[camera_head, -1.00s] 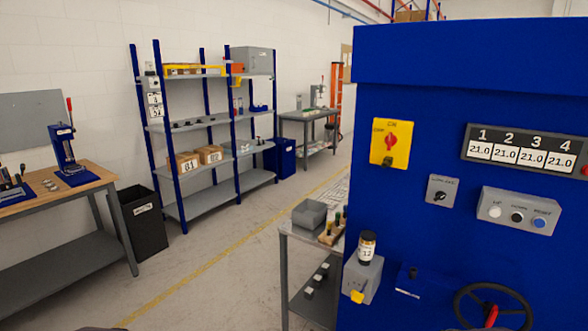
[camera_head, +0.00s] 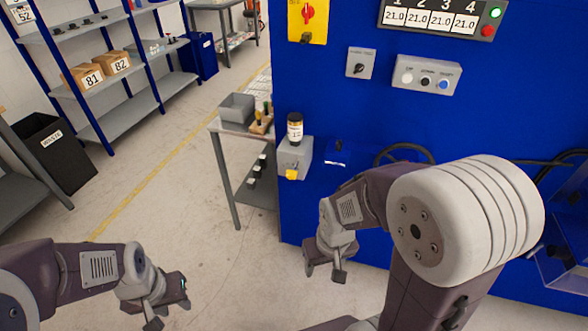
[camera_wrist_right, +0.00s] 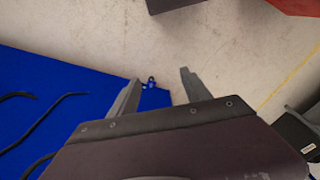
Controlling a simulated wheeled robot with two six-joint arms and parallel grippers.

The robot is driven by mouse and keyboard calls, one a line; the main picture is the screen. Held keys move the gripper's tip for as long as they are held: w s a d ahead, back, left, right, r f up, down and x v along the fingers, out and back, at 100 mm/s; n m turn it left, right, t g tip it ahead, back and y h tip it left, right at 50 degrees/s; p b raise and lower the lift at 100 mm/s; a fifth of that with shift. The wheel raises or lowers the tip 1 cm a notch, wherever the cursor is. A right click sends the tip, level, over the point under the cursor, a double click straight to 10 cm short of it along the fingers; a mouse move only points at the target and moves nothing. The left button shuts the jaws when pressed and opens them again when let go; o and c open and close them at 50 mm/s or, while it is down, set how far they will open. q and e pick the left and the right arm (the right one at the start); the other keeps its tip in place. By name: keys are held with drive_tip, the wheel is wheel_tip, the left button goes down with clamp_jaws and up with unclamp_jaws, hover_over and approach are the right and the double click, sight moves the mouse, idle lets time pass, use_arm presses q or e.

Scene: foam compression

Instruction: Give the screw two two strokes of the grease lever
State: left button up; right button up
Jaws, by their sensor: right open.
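I cannot pick out a part marked screw two. My right gripper (camera_head: 325,272) is open and empty, below the box and slightly right of it, apart from it. My left gripper (camera_head: 170,303) hangs at the lower left, apparently open and empty, away from the machine.
The blue machine (camera_head: 480,125) fills the right side, with a black handwheel (camera_head: 405,153) partly hidden by my right arm. A grey side table (camera_head: 226,131) holding a bin (camera_head: 237,108) stands left of the box. A black waste bin (camera_head: 60,155) is far left. The middle floor is clear.

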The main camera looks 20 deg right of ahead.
clamp_jaws()
idle(1.7)
